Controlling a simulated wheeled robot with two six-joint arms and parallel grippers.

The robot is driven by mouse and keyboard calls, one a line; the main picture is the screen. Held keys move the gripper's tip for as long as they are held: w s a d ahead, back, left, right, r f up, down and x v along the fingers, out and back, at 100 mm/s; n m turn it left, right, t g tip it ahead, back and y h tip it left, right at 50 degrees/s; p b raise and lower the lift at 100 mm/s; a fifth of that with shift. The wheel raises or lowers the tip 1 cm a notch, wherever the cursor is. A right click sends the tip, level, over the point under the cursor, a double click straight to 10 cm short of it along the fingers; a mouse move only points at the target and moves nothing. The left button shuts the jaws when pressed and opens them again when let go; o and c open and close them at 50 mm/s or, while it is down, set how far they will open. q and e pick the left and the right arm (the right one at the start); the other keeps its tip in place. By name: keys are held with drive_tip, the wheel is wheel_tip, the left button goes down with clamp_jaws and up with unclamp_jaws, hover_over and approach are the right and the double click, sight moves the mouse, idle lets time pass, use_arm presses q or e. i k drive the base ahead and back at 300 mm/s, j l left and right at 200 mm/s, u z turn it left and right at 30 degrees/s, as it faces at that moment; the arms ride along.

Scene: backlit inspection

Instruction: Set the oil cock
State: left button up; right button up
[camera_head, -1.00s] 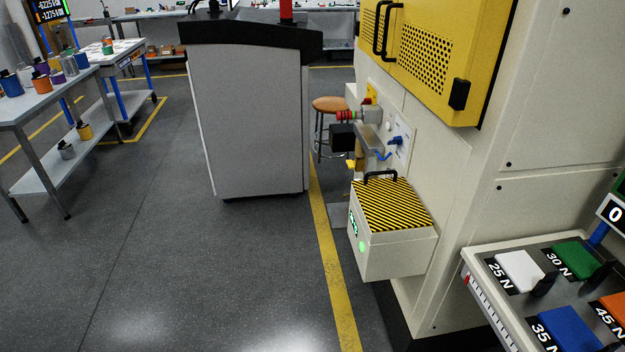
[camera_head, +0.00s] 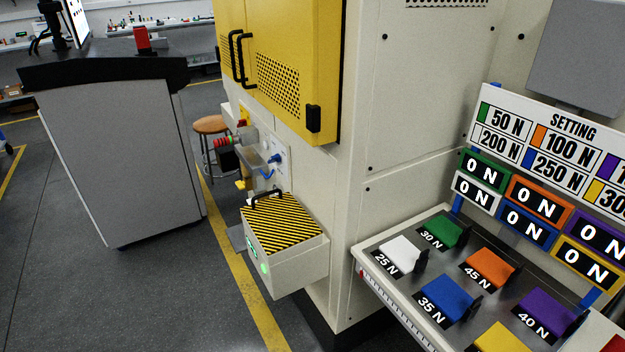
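On the side of a cream machine, a small white panel carries a blue lever-like fitting (camera_head: 275,158) with a blue curved piece below it. Neither of my grippers shows in the head view.
A cream box with a striped lid (camera_head: 283,222) juts out below the fittings. A yellow door (camera_head: 277,60) is above. A grey console (camera_head: 120,160) and stool (camera_head: 210,125) stand left. A bench with coloured blocks and force labels (camera_head: 380,285) is at right. Floor between is clear.

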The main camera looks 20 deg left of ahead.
sight(241, 185)
drive_tip(key=i+j+z, duration=0.15)
drive_tip(key=j+z, duration=0.25)
drive_tip(key=i+j+z, duration=0.1)
drive_tip(key=j+z, duration=0.3)
drive_tip(key=j, duration=0.2)
drive_tip(key=j+z, duration=0.8)
drive_tip(key=j, duration=0.25)
drive_tip(key=k, duration=0.05)
